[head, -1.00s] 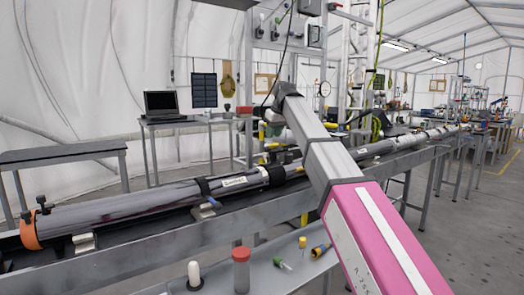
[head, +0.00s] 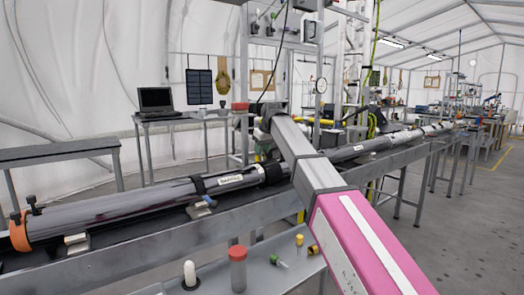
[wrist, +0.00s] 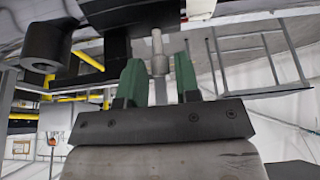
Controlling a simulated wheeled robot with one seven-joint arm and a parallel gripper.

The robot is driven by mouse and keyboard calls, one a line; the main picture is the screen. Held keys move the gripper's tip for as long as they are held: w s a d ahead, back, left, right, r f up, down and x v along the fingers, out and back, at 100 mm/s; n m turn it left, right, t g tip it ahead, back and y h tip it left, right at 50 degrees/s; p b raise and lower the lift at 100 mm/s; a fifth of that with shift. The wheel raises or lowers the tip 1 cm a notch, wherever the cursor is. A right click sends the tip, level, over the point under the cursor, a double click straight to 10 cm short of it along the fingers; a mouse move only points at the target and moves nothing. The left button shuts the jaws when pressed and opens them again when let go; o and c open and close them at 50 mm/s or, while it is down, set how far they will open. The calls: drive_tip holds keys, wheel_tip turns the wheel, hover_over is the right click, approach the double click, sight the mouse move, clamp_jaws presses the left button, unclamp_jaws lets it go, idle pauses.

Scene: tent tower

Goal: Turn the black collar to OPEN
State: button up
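A black collar (head: 271,172) sits around the long grey tube, right of a white label, in the head view. In the wrist view a broad black curved part (wrist: 128,14), which looks like the collar, fills the top middle. A short metal peg (wrist: 158,52) shows beside its lower edge. My gripper (wrist: 158,68) has two green fingers, apart, with the peg showing between them. A narrow gap shows on each side of the peg; I cannot tell its depth relative to the fingertips. In the head view my arm hides the gripper's fingers. No OPEN mark is readable.
The tube lies along a grey metal rail (head: 120,264). A black cylinder (wrist: 50,40) stands out left of the fingers in the wrist view. A red-capped jar (head: 238,270) and a white-topped item (head: 190,274) stand on the lower front shelf. A laptop table (head: 180,120) is behind.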

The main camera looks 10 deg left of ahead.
sight(266, 162)
drive_tip(key=shift+f, duration=0.1)
clamp_jaws()
drive_tip(key=shift+s+d+f+t+y, duration=0.1)
drive_tip(key=shift+s+d+t+y, duration=0.9)
drive_tip(key=shift+s+d, duration=0.15)
drive_tip(key=shift+s+d+f+t+y, duration=0.2)
drive_tip(key=shift+s+d+t+y, duration=0.3)
drive_tip(key=shift+d+y, duration=0.1)
drive_tip(key=shift+s+d+f+t+y, duration=0.15)
drive_tip(key=shift+s+d+t+y, duration=0.25)
drive_tip(key=shift+d+t+y, duration=0.15)
drive_tip(key=shift+s+d+f+t+y, duration=0.45)
drive_tip(key=shift+s+d+f+y, duration=0.2)
drive_tip(key=shift+d+f+y, duration=0.15)
drive_tip(key=shift+d, duration=0.1)
